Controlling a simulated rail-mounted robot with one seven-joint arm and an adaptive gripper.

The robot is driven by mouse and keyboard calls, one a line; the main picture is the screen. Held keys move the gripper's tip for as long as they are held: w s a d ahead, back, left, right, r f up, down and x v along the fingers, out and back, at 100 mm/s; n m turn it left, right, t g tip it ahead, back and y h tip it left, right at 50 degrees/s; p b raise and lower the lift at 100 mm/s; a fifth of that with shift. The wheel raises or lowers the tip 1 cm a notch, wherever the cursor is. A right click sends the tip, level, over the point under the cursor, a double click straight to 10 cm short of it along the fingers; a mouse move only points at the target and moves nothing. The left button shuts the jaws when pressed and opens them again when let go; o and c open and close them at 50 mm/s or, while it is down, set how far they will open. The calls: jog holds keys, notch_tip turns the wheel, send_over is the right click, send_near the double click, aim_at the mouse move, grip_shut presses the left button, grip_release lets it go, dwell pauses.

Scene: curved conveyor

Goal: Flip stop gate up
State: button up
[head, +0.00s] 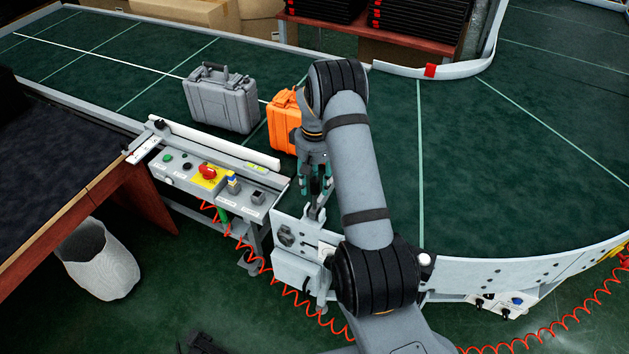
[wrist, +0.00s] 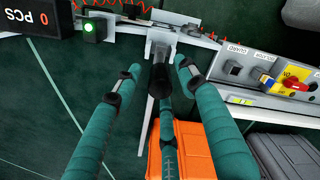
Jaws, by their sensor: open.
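A grey bracket (wrist: 172,38) with a black cylindrical handle (wrist: 161,75) stands at the conveyor's edge in the wrist view and looks like the stop gate's mount. A thin pale bar (wrist: 148,125) runs down from it over the green belt. In the head view the bracket (head: 317,212) is partly hidden by my gripper (head: 317,192). My gripper is open, with its teal fingers (wrist: 157,72) spread around the black handle. I cannot tell whether any finger touches it.
An orange case (wrist: 185,150) lies close under my fingers, with a grey case (head: 220,98) beside it on the belt. The control panel (head: 212,178) with a red button is left of my gripper. A counter (wrist: 35,18) reads 0 PCS. The belt (head: 480,150) right of my arm is clear.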

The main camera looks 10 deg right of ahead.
jog(key=shift+s+d, duration=0.1)
jog(key=c, duration=0.3)
grip_shut()
dwell(0.5)
